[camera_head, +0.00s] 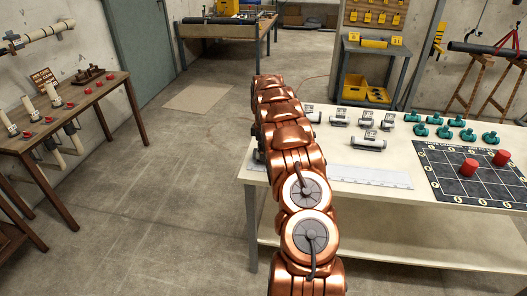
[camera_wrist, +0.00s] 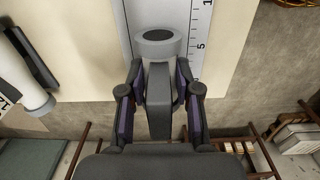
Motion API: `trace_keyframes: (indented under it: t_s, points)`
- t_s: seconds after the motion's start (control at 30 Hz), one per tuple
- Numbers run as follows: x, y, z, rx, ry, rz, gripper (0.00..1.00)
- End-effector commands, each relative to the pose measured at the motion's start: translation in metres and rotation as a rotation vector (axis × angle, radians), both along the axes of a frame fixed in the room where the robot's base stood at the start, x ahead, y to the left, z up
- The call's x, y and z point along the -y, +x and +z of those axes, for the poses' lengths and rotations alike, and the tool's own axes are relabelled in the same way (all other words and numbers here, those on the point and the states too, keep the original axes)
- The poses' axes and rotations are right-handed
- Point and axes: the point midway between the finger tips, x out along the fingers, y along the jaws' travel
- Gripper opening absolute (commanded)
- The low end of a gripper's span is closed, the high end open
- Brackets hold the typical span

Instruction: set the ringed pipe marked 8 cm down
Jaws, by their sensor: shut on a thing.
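In the wrist view my gripper (camera_wrist: 160,105) is shut on a dark grey upright part between its fingers. A light grey pipe end (camera_wrist: 158,48) with a dark round opening shows just beyond the fingers and appears to belong to the same held piece. It is over or on the table, beside the white ruler (camera_wrist: 199,40); I cannot tell if it touches. No mark is readable on it. In the head view my copper arm hides the gripper and held piece.
The ruler (camera_head: 365,176) lies along the table's front. A dark gridded mat (camera_head: 450,187) with two red cylinders (camera_head: 468,168) is at the right, with several green fittings (camera_head: 443,132) behind it. A wooden table (camera_head: 95,98) stands at the left. Floor between is clear.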

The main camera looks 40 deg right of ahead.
Motion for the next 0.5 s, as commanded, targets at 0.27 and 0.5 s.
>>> trace_keyframes:
  t_s: [0.27,0.5]
  points:
    - [-0.0001,0.0002,-0.0029,0.001,-0.001,0.0,0.0]
    - [0.0,-0.0001,-0.0056,0.001,-0.001,0.0,0.43]
